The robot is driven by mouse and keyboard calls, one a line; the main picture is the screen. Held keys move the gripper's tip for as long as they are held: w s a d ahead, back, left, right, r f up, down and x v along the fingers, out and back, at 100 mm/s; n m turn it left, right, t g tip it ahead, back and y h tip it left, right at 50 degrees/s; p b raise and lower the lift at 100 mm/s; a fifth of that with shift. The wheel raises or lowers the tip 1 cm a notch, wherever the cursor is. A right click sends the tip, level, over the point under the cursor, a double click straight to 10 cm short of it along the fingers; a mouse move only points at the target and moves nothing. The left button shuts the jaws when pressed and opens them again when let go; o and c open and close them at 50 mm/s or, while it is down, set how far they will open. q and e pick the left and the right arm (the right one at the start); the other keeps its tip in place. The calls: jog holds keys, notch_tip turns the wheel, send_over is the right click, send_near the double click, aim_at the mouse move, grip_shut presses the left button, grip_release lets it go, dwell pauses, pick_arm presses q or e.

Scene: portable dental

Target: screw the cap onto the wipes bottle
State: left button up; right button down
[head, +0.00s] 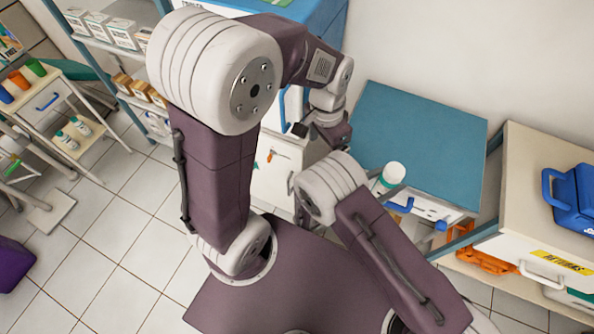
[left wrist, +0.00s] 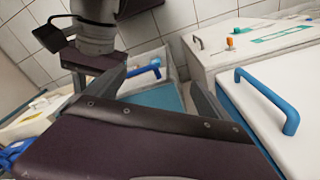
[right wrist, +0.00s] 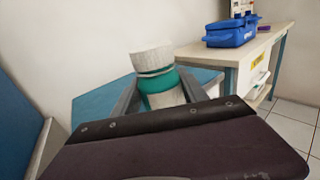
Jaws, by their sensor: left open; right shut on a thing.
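The wipes bottle, teal and white, stands out between the fingers of my right gripper (right wrist: 160,105) in the right wrist view. Its white top (right wrist: 152,60) has a thin ring under it; I cannot tell whether this is a separate cap or how tightly it sits. In the head view the bottle (head: 393,173) is in my right gripper (head: 386,188), in front of the blue-topped cabinet. My left gripper (head: 326,138) is to the left of the bottle, partly hidden by my arms. In the left wrist view its fingers (left wrist: 157,92) are apart with nothing between them. No loose cap shows.
A cabinet with a blue top (head: 420,135) is behind the bottle, its top clear. A blue case (head: 575,200) sits on a bench at the right. A cart (head: 60,110) with cups and similar bottles stands at the left. A blue-handled white box (left wrist: 270,90) is close to my left gripper.

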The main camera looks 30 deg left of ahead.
pick_arm(q)
jog(key=s+a+f+n, duration=0.4)
jog(key=s+n, duration=0.2)
jog(key=s, duration=0.1)
jog(key=shift+s+a+f+n, duration=0.15)
jog(key=shift+a+f+n, duration=0.05)
jog(key=shift+f+n, duration=0.15)
